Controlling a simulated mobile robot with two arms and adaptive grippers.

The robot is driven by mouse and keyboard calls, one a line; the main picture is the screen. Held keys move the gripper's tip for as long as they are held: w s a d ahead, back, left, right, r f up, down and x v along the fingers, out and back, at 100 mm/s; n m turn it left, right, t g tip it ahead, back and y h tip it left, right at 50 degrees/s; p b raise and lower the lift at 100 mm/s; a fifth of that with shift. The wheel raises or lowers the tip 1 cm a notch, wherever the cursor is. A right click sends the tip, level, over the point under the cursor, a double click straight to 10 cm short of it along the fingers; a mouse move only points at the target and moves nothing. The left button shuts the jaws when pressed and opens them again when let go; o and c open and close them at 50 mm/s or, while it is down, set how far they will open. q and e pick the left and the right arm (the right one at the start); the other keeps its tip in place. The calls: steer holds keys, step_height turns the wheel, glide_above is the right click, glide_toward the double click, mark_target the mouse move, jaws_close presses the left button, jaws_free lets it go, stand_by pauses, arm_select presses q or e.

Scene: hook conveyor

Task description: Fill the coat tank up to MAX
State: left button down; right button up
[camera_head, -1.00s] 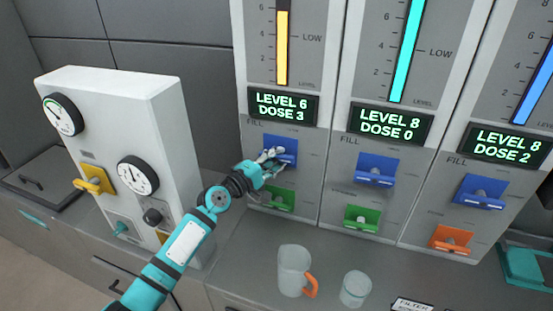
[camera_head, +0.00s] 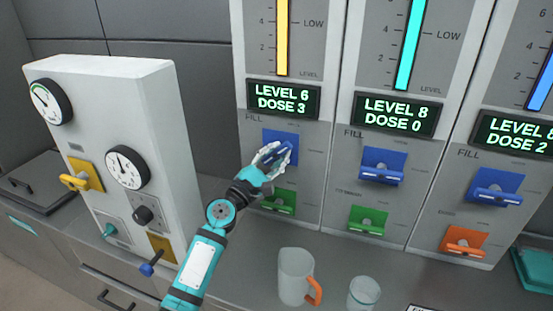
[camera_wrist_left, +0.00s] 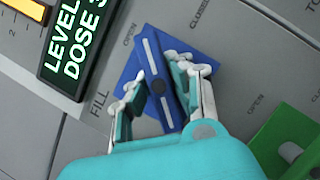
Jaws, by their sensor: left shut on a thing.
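The left tank panel has a yellow level bar (camera_head: 283,38) and a display (camera_head: 284,98) reading LEVEL 6, DOSE 3. Below it, beside the word FILL, is a blue fill valve (camera_head: 288,140). My left gripper (camera_head: 273,156) is shut on this valve's blue handle. In the left wrist view, the gripper (camera_wrist_left: 158,95) has its fingers on either side of the blue handle (camera_wrist_left: 155,70). The handle sits between OPEN and CLOSED marks. A green valve (camera_head: 279,201) is below, partly behind my gripper. No name for the tank is readable. My right gripper is out of view.
The middle panel (camera_head: 395,115) reads LEVEL 8, DOSE 0; the right panel (camera_head: 512,134) reads LEVEL 8, DOSE 2. A jug with an orange handle (camera_head: 295,277) and a glass cup (camera_head: 363,295) stand on the counter. A gauge box (camera_head: 110,90) stands left of my arm.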

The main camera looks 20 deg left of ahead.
arm_select(q)
steer(key=shift+f+n+t+y, duration=0.1)
steer(key=shift+n+t+y, duration=0.2)
steer(key=shift+n, duration=0.4)
steer(key=c, duration=1.2)
jaws_free()
steer(key=shift+o, duration=0.2)
steer(key=shift+s, duration=0.1)
steer(key=v, duration=1.1)
steer(key=shift+s+a, duration=0.15)
steer(key=shift+s, duration=0.2)
steer(key=shift+f, duration=0.15)
